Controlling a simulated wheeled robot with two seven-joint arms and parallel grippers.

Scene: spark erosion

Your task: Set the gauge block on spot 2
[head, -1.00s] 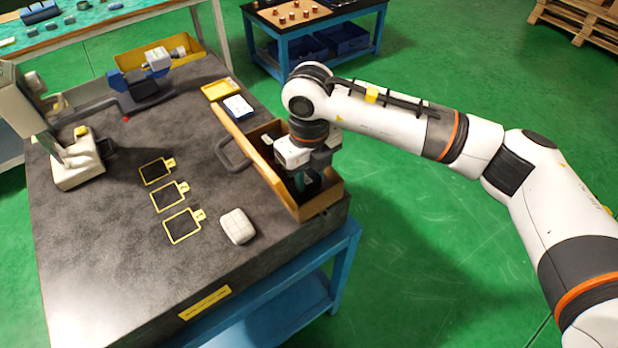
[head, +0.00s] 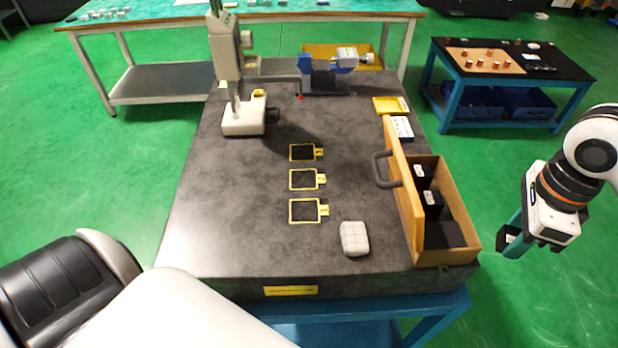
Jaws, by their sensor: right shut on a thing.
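My right gripper (head: 528,238) is at the far right, out past the wooden box and over the green floor. Three yellow-outlined spots lie in a column on the grey granite plate (head: 220,215): the far one (head: 302,153), the middle one (head: 303,180) and the near one (head: 304,211). All are empty. Their tags are too small to read, so I take the middle one as spot 2. My left gripper is not in view.
A pale wrapped lump (head: 355,239) lies near the near spot. A measuring stand (head: 243,118) and blue clamp (head: 325,80) stand behind.

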